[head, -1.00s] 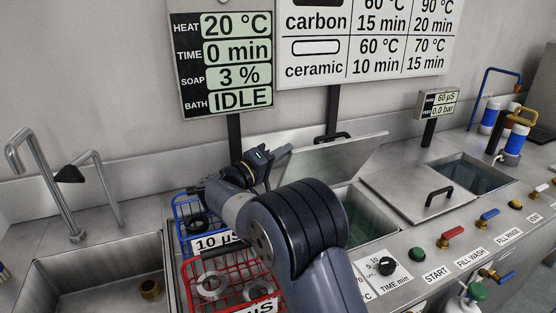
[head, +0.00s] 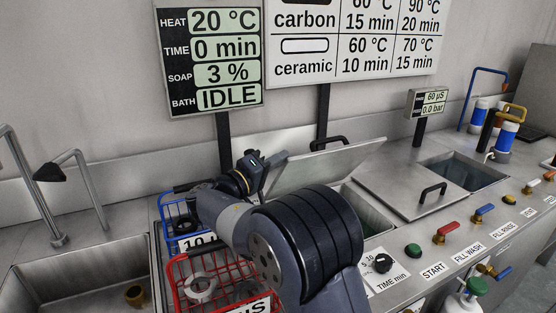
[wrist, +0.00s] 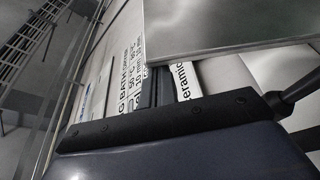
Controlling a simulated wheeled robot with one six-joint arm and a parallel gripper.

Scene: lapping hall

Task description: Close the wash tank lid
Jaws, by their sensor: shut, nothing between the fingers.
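The wash tank lid (head: 325,165) is a flat steel panel, raised and tilted back over the left tank opening (head: 366,212). Its black handle (head: 329,143) shows at its upper edge. My gripper (head: 279,159) is shut and empty at the lid's left end, near its back side; I cannot tell whether it touches. My arm hides part of the tank and the lid's lower edge. In the wrist view the steel panel (wrist: 225,22) fills the upper right, above the dark gripper body.
A second lid (head: 400,190) with a black handle lies flat to the right, beside another open tank (head: 464,171). A red basket (head: 180,290) and a blue basket (head: 170,216) stand left of my arm. A dark signpost (head: 322,115) rises behind the lid. Knobs and valves line the front.

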